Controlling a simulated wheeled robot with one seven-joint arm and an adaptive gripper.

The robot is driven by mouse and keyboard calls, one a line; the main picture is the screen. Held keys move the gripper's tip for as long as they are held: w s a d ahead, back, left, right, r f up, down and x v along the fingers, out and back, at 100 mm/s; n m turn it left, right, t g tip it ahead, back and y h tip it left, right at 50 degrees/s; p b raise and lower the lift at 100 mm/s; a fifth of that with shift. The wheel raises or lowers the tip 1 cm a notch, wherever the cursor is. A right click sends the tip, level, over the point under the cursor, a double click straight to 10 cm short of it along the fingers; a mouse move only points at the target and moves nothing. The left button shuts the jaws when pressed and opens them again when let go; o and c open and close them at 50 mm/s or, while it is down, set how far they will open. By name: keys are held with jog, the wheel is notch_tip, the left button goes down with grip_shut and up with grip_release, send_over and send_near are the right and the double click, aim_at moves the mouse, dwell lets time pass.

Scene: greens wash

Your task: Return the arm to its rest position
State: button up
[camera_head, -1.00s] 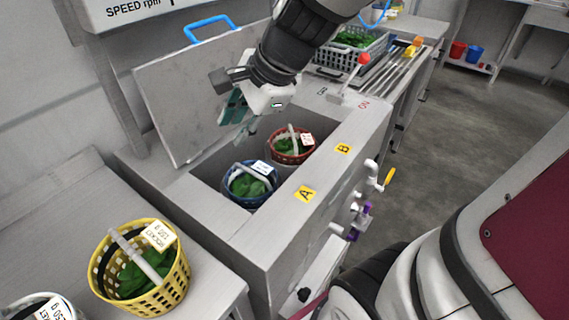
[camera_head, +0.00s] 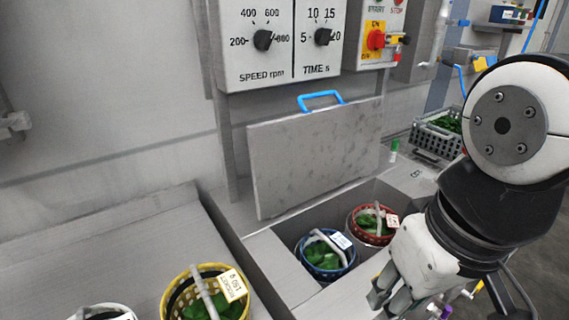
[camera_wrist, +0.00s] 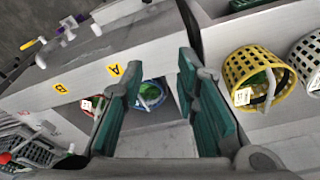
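My gripper (camera_head: 388,298) is at the lower right of the head view, by the front of the open tub. In the wrist view my gripper (camera_wrist: 156,78) shows two green-padded fingers spread apart with nothing between them. My arm (camera_head: 505,190) is bent at the right edge of the head view. The grey lid (camera_head: 315,155) with a blue handle stands raised behind the tub. Inside the tub are a blue basket (camera_head: 323,270) and a red basket (camera_head: 362,234), each with greens and a white tag.
A yellow basket of greens (camera_head: 177,293) and a white basket (camera_head: 105,312) stand on the left counter. A grey crate of greens (camera_head: 428,143) is at the back right. A control panel (camera_head: 290,45) hangs above the lid. A green-capped tube (camera_head: 394,150) stands beside the lid.

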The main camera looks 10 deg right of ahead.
notch_tip(320, 180, up, 11)
jog(key=t+p, duration=0.2)
jog(key=p, duration=0.7)
jog(key=shift+d, duration=0.15)
